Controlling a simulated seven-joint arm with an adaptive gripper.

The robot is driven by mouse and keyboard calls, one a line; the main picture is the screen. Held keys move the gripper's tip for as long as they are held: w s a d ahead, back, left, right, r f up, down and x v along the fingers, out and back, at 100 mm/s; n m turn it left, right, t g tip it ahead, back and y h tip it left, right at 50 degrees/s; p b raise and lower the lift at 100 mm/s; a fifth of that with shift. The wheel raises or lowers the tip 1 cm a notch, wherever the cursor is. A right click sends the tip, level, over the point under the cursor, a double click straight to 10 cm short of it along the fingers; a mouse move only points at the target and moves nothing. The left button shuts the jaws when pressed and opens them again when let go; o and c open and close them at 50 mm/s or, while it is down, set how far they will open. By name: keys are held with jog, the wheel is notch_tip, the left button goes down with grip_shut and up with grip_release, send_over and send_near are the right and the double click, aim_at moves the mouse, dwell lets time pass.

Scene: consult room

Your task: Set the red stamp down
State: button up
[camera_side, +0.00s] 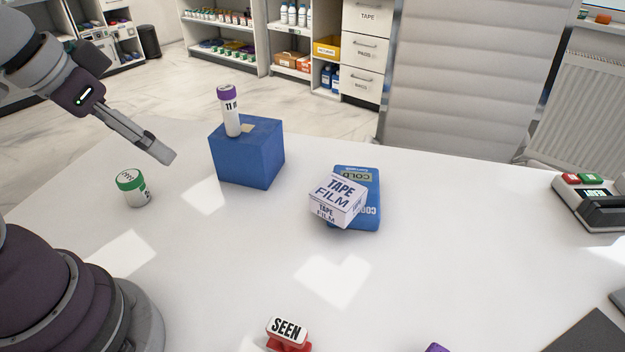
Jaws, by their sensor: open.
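The red stamp (289,335) stands on the white table at the bottom edge of the side view, its white top marked "SEEN". Its lower part is cut off by the picture edge. My gripper (165,155) is at the upper left, above the table, pointing down to the right. It is open, and nothing shows between its fingers. It is well apart from the stamp, far to the upper left of it.
A blue block (247,160) bears an upright purple-capped tube (229,112). A green-lidded jar (133,188) stands near my gripper. A tape film box (337,200) lies on a blue cold pack (369,212). A purple item (437,348) shows at the bottom edge. The table's centre is clear.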

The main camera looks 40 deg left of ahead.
jog(key=n+g+h, duration=0.9)
jog(key=n+h, duration=0.3)
jog(key=n, duration=0.2)
send_near(288, 339)
jog(key=a+f, duration=0.2)
jog(key=f, duration=0.1)
jog(key=shift+w+a+f, duration=0.1)
jog(key=shift+w+a, duration=0.1)
jog(key=shift+d+f+n+t+h, duration=0.1)
jog(key=shift+d+n+t+h, duration=0.2)
jog(key=shift+n+h, duration=0.15)
jog(key=shift+d+f+h, duration=0.1)
jog(key=shift+d+h, duration=0.15)
jog(key=shift+d, duration=0.05)
jog(key=x, duration=1)
jog(key=shift+s+a+f, duration=0.1)
jog(key=shift+f, duration=0.05)
jog(key=shift+c, duration=0.4)
grip_shut()
